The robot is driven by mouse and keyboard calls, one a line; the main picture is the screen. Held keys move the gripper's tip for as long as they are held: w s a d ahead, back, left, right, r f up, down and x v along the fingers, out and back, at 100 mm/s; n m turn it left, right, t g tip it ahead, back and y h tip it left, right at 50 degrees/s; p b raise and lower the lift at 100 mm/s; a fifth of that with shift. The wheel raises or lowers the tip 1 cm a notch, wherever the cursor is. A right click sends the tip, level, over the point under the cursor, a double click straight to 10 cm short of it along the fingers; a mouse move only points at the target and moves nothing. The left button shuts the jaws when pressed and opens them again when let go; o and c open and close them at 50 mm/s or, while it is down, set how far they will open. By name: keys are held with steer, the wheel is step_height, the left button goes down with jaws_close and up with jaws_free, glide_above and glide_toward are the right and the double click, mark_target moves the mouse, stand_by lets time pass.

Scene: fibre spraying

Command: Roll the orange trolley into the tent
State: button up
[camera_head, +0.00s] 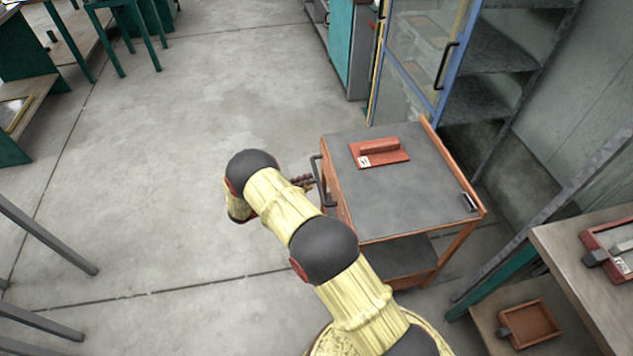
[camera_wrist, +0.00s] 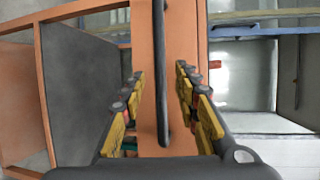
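The orange trolley (camera_head: 458,236) has a grey top and a lower shelf and stands right of my arm in the head view. A dark bar handle (camera_head: 322,180) is on its left side. My gripper (camera_head: 304,182) is at this handle, partly hidden by my arm. In the wrist view, my gripper (camera_wrist: 160,100) is open, its yellow fingers on either side of the handle (camera_wrist: 159,55), with gaps to both. A red block on a flat red base (camera_head: 380,152) and a small dark item (camera_head: 469,202) lie on the trolley top. I cannot make out a tent.
A blue-framed glass door (camera_head: 411,70) and grey shelves (camera_head: 500,50) stand close behind the trolley. A workbench (camera_head: 575,265) with red trays is at the lower right. Green-legged furniture (camera_head: 125,30) is at the upper left. The floor (camera_head: 170,150) left of the trolley is clear.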

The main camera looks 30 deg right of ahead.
mark_target(318, 179)
steer(key=shift+b+x, duration=0.45)
steer(key=shift+x, duration=2.2)
steer(key=c, duration=0.3)
jaws_close()
